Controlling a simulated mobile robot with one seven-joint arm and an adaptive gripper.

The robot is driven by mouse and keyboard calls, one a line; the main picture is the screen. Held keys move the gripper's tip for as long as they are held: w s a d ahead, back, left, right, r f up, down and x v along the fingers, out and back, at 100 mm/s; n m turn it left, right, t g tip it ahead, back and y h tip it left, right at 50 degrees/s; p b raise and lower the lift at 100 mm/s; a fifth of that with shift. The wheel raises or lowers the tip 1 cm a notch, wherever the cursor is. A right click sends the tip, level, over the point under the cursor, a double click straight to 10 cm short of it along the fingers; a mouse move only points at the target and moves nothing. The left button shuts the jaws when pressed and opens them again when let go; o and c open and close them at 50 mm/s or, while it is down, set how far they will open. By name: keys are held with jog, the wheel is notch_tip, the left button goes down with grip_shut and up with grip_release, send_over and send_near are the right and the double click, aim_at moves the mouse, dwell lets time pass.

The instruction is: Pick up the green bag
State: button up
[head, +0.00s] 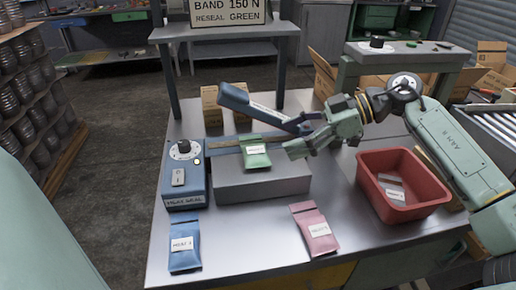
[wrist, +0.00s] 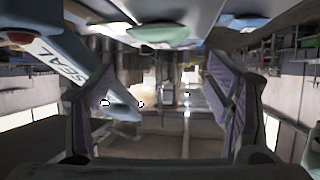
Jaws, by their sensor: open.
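A green shape at the top of the wrist view (wrist: 160,33) looks like the same bag. My gripper (head: 299,138) is to the right of the bag, reaching left, with its fingers apart and nothing between them. In the wrist view my gripper (wrist: 168,108) shows a wide gap between its fingers. The bag is outside that gap.
The sealer's raised blue arm (head: 250,106) slants down close to my gripper. Its blue control box (head: 185,176) stands at left. A blue bag (head: 185,256) and a pink bag (head: 314,220) lie in front. A red bin (head: 430,192) with a grey bag inside is at right.

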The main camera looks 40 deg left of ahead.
aim_at(256, 150)
jog(key=x, duration=0.2)
jog(key=shift+s+a, duration=0.2)
jog(key=shift+s, duration=0.1)
jog(key=b+x, duration=0.1)
jog(key=x, duration=0.5)
jog(key=shift+w+f, duration=0.2)
jog(key=shift+r, duration=0.1)
jog(key=shift+c, duration=0.6)
jog(key=c, duration=1)
jog(key=shift+r, duration=0.1)
